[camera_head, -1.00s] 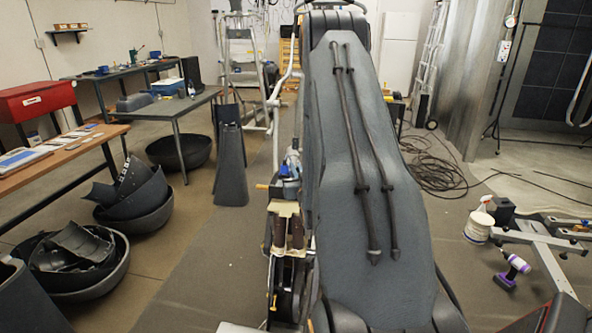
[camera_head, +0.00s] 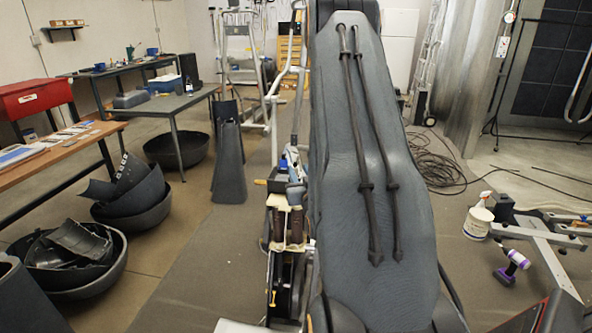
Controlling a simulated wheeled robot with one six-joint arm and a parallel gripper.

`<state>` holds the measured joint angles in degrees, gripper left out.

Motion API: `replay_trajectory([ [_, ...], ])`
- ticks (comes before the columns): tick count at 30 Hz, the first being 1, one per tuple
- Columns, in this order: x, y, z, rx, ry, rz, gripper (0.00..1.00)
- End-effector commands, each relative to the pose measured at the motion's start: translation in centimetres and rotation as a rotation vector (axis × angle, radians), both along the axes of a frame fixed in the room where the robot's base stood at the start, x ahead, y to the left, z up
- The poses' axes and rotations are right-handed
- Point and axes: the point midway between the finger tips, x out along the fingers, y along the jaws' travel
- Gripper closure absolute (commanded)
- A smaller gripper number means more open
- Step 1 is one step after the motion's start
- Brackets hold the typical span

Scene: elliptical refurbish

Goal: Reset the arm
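My arm (camera_head: 372,170) rises through the middle of the camera_head view, with two dark cables running along its grey cover. Its upper end reaches past the top edge of the picture. My gripper is not seen, so its fingers and anything in them are hidden.
Workbenches stand on the left, one with a red toolbox (camera_head: 37,100). Black bins (camera_head: 125,222) with dark shells sit on the floor below.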

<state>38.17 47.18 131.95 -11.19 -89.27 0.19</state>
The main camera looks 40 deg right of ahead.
Motion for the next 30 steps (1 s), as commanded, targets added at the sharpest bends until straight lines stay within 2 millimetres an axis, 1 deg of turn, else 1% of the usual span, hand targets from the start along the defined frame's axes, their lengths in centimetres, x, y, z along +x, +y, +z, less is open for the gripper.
replay_trajectory([
  [3, -1.0, 0.5, -0.1, 0.0, 0.0, -0.001, 0.7],
  [6, -1.4, 0.7, 0.0, 0.0, 0.0, 0.0, 0.7],
  [25, -1.4, 0.8, 0.0, 0.0, 0.002, 0.001, 0.7],
  [28, -0.4, 2.1, -0.2, 0.021, 0.054, 0.024, 0.7],
  [30, 0.6, 3.7, -0.5, 0.045, 0.12, 0.048, 0.7],
])
